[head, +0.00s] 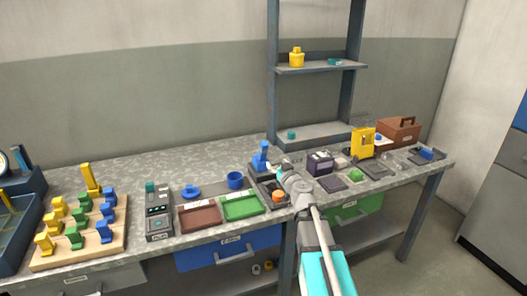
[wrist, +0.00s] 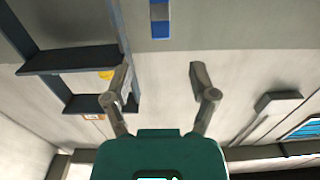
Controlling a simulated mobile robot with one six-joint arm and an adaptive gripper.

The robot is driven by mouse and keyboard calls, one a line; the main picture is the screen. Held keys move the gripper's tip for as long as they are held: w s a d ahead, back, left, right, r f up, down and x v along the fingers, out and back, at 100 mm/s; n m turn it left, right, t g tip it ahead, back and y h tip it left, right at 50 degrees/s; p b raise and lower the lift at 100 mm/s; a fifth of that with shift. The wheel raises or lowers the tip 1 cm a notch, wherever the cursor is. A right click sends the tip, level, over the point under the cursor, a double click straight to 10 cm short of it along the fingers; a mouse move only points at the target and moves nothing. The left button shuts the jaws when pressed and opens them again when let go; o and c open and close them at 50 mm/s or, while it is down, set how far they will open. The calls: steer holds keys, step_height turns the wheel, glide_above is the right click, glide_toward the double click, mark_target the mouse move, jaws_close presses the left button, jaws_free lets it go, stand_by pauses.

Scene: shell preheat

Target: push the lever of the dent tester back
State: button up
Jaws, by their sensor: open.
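A device with an upright blue part (head: 263,153) stands on a dark base in the middle of the bench in the head view. I take it for the dent tester, but its lever is not clear at this size. My gripper (head: 284,170) is just right of it, and my arm hides part of its base. Whether they touch I cannot tell. In the wrist view my gripper (wrist: 162,85) has its two fingers wide apart with nothing between them. A blue and grey strip (wrist: 160,18) shows beyond the fingertips; I cannot tell what it is.
An orange part (head: 278,196) lies close below my gripper. A dark box (head: 320,162) and a yellow device (head: 362,143) stand to the right. A shelf rack (head: 318,67) rises behind.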

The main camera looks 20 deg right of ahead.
mark_target(265, 149)
steer(key=shift+w, duration=0.1)
stand_by(0.3)
steer(key=w, duration=0.4)
steer(key=w+a, duration=0.1)
steer(key=w, duration=0.8)
steer(key=shift+w+a, duration=0.25)
steer(key=shift+c, duration=0.2)
jaws_close()
